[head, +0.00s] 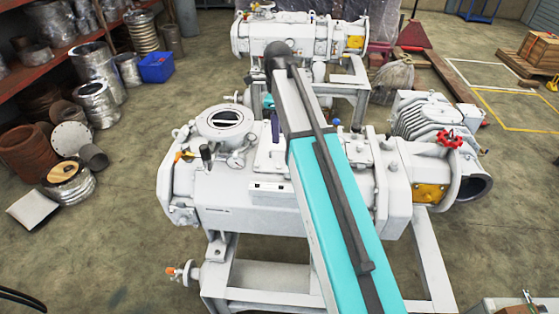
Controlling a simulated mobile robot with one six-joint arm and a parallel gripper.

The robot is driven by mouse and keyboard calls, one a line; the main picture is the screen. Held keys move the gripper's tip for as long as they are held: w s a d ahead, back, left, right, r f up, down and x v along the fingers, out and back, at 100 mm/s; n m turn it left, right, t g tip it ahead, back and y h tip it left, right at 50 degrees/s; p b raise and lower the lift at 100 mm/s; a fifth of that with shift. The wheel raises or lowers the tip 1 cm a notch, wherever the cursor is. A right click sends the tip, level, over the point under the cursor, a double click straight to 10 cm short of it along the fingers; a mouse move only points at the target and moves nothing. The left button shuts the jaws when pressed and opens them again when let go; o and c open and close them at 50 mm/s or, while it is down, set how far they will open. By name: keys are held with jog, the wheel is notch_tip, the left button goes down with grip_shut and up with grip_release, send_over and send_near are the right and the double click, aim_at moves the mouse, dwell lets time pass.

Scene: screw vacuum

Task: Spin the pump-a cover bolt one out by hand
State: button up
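A large white screw vacuum pump (240,205) lies on a white steel frame in front of me. A second white pump (262,38) stands behind it. I cannot tell which of them is pump-a. The near pump has end covers at left (176,185) and right (398,190); cover bolt one is too small to pick out. My teal and grey arm crosses the near pump from the lower right up to its dark joint and hides part of the pump's middle. My gripper is not in view, so what it holds is not shown.
A ribbed motor-like unit (432,118) and a red handwheel (450,139) sit at the near pump's right. Metal cylinders (97,102) and a blue bin (156,66) stand at left. A wooden crate (541,50) is at far right. Open floor (100,245) lies at left front.

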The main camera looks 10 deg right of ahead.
aim_at(279, 167)
jog(key=shift+f+p, duration=1.95)
jog(key=shift+f, duration=4.9)
grip_shut()
